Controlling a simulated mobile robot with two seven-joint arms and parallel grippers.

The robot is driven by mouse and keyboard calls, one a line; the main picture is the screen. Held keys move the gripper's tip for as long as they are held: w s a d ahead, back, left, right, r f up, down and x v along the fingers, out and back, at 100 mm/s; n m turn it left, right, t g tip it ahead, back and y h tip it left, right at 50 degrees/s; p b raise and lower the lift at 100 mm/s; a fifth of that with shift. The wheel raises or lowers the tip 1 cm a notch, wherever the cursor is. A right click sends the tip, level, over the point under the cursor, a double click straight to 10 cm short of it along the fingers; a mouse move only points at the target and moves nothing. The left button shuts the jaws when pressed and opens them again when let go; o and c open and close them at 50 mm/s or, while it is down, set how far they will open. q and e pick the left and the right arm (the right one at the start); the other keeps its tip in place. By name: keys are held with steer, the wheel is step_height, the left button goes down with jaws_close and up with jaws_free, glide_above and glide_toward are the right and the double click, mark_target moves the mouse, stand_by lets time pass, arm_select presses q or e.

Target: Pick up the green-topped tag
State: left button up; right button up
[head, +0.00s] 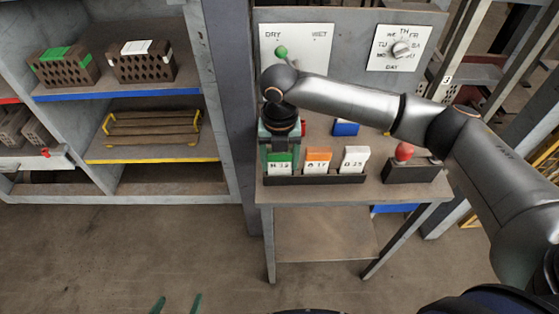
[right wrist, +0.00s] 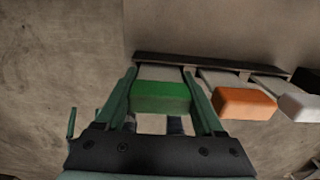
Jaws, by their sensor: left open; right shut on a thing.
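The green-topped tag (head: 280,168) stands at the left end of a dark rack (head: 318,179) on the small table. Its white face carries dark lettering. My right gripper (head: 280,150) comes down over it from above and is shut on it. In the right wrist view the tag's green top (right wrist: 160,97) lies between the two green fingers of my right gripper (right wrist: 159,74). The tag's lower end looks to be in the rack. My left gripper (head: 177,304) shows only its two spread fingertips at the bottom edge, open and empty.
An orange-topped tag (head: 318,160) and a white-topped tag (head: 354,160) stand right of the green one. A red-knobbed box (head: 407,170) is further right. A panel (head: 345,60) with a lever and dial rises behind. Shelves (head: 130,95) with bricks stand left.

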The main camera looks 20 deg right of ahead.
steer(key=c, duration=0.4)
steer(key=shift+o, duration=0.2)
